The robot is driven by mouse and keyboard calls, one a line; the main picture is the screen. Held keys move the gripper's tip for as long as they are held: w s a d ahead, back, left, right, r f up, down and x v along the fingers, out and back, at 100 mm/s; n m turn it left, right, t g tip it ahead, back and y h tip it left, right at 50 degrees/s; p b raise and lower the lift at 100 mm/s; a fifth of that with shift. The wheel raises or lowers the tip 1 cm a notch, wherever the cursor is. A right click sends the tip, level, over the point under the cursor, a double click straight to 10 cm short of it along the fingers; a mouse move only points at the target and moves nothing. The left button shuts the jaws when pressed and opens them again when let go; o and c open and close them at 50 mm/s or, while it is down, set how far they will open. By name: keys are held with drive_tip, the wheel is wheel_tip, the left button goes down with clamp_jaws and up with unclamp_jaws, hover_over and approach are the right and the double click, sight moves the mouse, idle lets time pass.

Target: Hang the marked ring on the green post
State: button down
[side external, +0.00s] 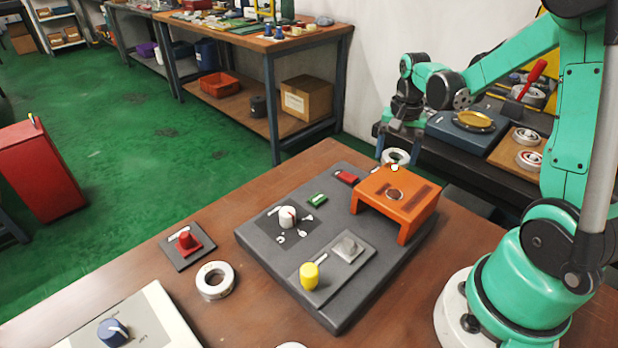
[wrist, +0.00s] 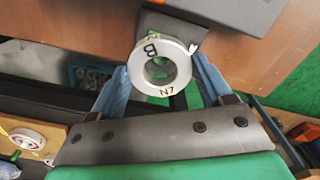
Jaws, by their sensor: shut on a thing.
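My gripper (side external: 402,137) is shut on a white ring (side external: 391,154), held up behind the orange bridge block. In the wrist view the ring (wrist: 147,80) sits between my two blue-grey fingers (wrist: 160,66), its lettered face with "B" and "N7" towards the camera and a small pale tag at its upper right. A second pale ring (side external: 206,288) lies flat on the wooden table.
The dark grey board (side external: 270,255) carries a white knob (side external: 287,216), a yellow post (side external: 310,276), a red block (side external: 346,177) and the orange bridge (side external: 398,190). A red post (side external: 187,240) stands left. More rings (side external: 529,160) lie on the back bench. Bare table (side external: 240,320) lies front left.

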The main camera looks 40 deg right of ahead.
drive_tip(key=shift+f, duration=0.1)
idle(0.6)
drive_tip(key=shift+f, duration=0.9)
drive_tip(key=shift+f, duration=0.75)
idle(0.6)
unclamp_jaws()
drive_tip(key=shift+r, duration=3.8)
drive_tip(key=shift+a, duration=0.1)
drive_tip(key=a+r+n+t, duration=0.2)
drive_tip(key=a+n+t, duration=0.1)
drive_tip(key=a+n, duration=0.3)
drive_tip(key=s+a+r+n+t, duration=0.1)
drive_tip(key=a+n+t, duration=0.3)
drive_tip(key=a, duration=0.6)
drive_tip(key=r+n, duration=0.1)
drive_tip(key=n, duration=0.1)
drive_tip(key=shift+s+a+r+n, duration=0.15)
drive_tip(key=shift+a+r+n, duration=0.2)
drive_tip(key=shift+a+n, duration=0.05)
